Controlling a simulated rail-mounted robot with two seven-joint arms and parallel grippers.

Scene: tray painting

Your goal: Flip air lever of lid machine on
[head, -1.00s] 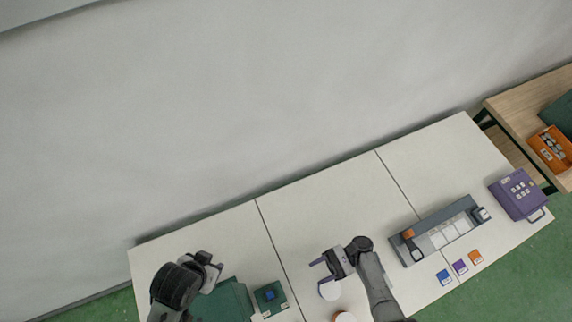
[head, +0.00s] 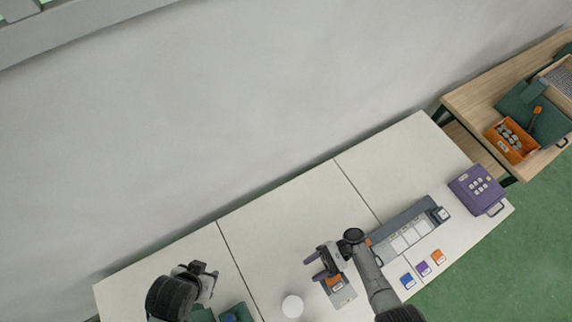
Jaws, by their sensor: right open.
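My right gripper (head: 312,268) is open and empty, with its two fingers pointing left above the middle table panel. Just below it is a small grey device with an orange part (head: 337,284), partly hidden by the gripper. I cannot tell whether they touch. A long grey machine with white panels (head: 410,236) lies right of my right arm, its left end hidden by the arm. I cannot tell for sure which of these is the lid machine, and no air lever can be made out. My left gripper (head: 205,278) is over the left panel; its jaw opening is unclear.
A white round object (head: 292,306) stands left of the grey device. A purple box with a handle (head: 477,188) sits at the table's right end. Blue, purple and orange cards (head: 423,268) lie near the front edge. The back middle of the table (head: 290,215) is clear.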

